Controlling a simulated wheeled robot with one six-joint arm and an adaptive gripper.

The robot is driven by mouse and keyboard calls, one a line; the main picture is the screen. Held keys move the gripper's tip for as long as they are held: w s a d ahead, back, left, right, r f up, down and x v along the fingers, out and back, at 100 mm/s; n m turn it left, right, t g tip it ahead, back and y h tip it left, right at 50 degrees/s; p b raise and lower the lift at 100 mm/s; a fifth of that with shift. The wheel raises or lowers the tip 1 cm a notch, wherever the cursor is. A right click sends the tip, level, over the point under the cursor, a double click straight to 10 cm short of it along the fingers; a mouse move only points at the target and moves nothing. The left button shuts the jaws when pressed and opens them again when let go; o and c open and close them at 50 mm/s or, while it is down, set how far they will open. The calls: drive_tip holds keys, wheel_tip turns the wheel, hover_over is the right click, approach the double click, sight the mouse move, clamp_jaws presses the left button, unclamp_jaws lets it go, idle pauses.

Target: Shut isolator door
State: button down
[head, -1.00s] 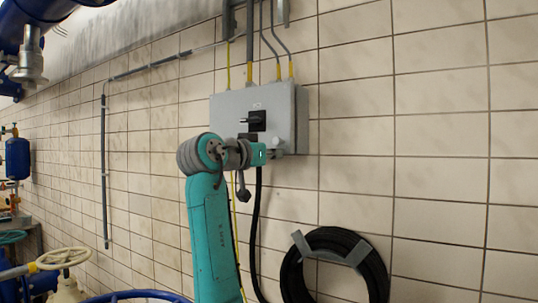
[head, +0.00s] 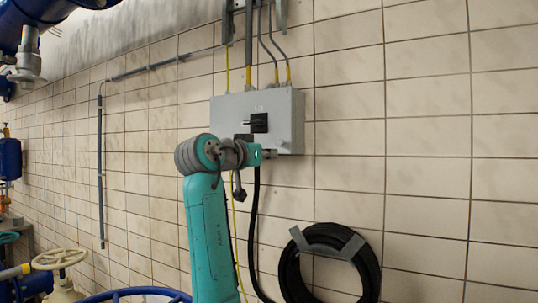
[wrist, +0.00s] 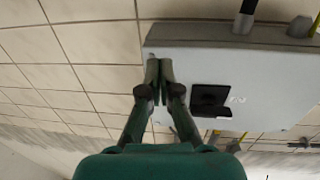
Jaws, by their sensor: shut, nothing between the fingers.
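The isolator is a grey box (head: 225,112) on the tiled wall with a black rotary switch (head: 259,123) on its front. Its door looks flush with the box in the head view; I see no clear gap. In the wrist view the pale door face (wrist: 235,75) fills the upper right, with the switch (wrist: 210,100) right of my fingers. My gripper (wrist: 160,66) is shut and empty, its tips over the door face near its left edge. Whether they touch it I cannot tell. In the head view my arm hides the lower left part of the box.
A coiled black hose (head: 290,270) hangs on the wall below right of the box. Conduits (head: 249,50) enter the box from above, and a black cable (head: 254,220) runs down below it. Blue pipes and a cream handwheel (head: 60,259) are at left. The wall at right is clear.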

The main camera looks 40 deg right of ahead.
drive_tip(key=s+a, duration=0.2)
drive_tip(key=a, duration=0.7)
drive_tip(key=shift+s, duration=0.4)
